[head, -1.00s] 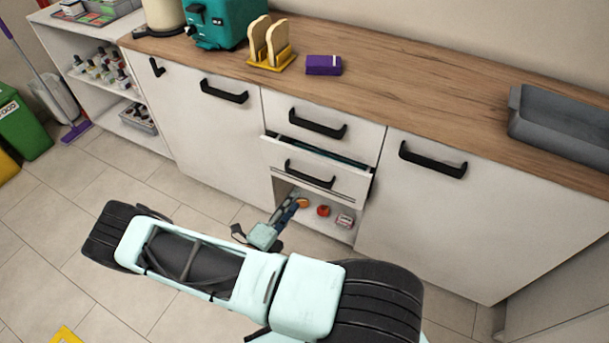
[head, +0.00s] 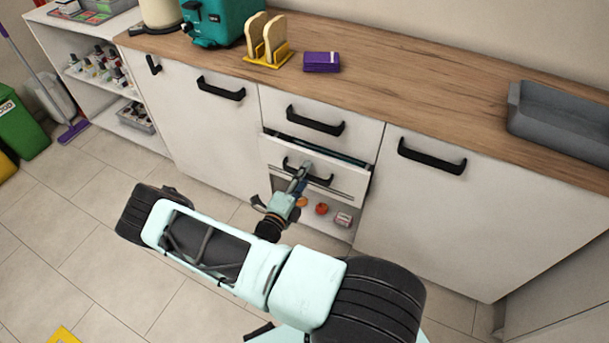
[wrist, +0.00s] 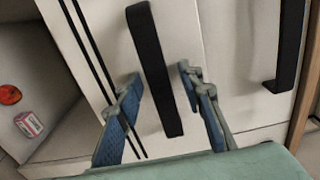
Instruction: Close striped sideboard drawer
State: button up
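The striped drawer (head: 345,174) is the second one down in the white sideboard and stands partly open; a dark gap shows above its front. Dark stripes run along the lower part of its front (wrist: 180,30). Its black bar handle (head: 321,181) also shows in the wrist view (wrist: 152,60). My gripper (head: 298,176) is at this handle. In the wrist view its blue-padded fingers are apart, one on each side of the handle, with visible space between fingers and bar. Contact cannot be told.
The top drawer (head: 290,108) is shut. Below the striped drawer, an open shelf holds a red round item (head: 321,209) and a small box (head: 343,219). On the counter stand a toast rack (head: 269,60), a purple packet (head: 321,62) and a grey tray (head: 560,133).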

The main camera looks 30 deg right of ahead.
grip_shut()
dwell(0.3)
jog(key=x, duration=0.4)
jog(key=shift+w+d+r+b, duration=0.15)
jog(key=shift+w+b, duration=0.1)
jog(key=shift+b, duration=0.15)
grip_release()
jog(key=shift+d, duration=0.1)
